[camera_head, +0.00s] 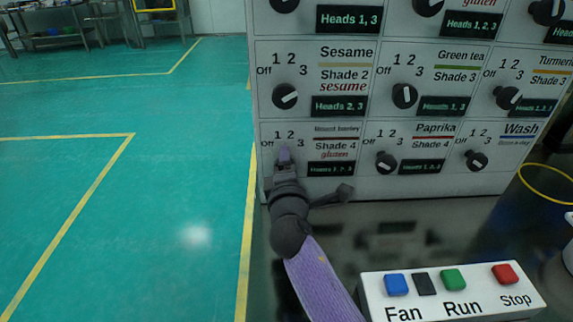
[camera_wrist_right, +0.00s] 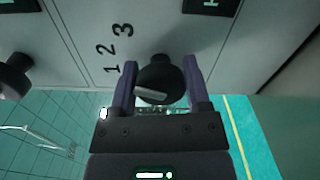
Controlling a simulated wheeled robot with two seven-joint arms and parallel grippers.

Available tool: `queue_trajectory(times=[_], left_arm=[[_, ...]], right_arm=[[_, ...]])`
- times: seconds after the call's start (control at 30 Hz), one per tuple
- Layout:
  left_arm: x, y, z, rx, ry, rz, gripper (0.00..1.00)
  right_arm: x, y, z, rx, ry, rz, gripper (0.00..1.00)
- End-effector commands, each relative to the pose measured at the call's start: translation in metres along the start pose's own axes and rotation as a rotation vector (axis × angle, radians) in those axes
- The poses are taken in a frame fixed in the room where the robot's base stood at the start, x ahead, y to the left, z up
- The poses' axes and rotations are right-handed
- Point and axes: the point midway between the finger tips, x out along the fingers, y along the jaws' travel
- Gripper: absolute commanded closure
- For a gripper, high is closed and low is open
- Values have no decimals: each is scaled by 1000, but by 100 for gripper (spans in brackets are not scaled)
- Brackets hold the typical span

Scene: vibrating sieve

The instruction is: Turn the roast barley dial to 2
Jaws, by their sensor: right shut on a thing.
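The roast barley dial is mostly hidden behind my right gripper (camera_head: 284,158) in the head view, below its digits 1, 2, 3. In the right wrist view the black round dial (camera_wrist_right: 168,75) sits between the two purple fingers of my right gripper (camera_wrist_right: 160,92), which is shut on it. A white bar on the dial face runs nearly level in that view; I cannot tell which number it marks. The roast barley label (camera_head: 333,147) reads Shade 4, gluten. My left gripper is not in view.
The sesame dial (camera_head: 285,96) is above and the paprika dial (camera_head: 386,161) is to the right. A white button box (camera_head: 452,300) with Fan, Run and Stop stands in front of the panel. Open green floor (camera_head: 130,220) lies to the left.

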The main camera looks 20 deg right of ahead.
Motion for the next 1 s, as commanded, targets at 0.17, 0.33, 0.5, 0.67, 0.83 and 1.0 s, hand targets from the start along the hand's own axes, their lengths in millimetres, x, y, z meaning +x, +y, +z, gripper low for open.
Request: queue_trajectory(times=[0.17, 0.33, 0.5, 0.67, 0.83, 1.0], left_arm=[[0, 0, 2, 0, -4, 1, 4], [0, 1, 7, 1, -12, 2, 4], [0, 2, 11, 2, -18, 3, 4], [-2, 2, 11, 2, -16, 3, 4], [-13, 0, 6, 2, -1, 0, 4], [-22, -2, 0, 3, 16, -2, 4]], right_arm=[[0, 0, 0, -1, -1, -1, 98], [0, 0, 0, -2, -1, -1, 16], [0, 0, 0, -2, 0, -1, 6], [-3, 0, 0, -2, 0, -1, 6], [-33, 2, 0, -1, 2, -2, 6], [-74, 2, 0, 0, 1, -2, 6]])
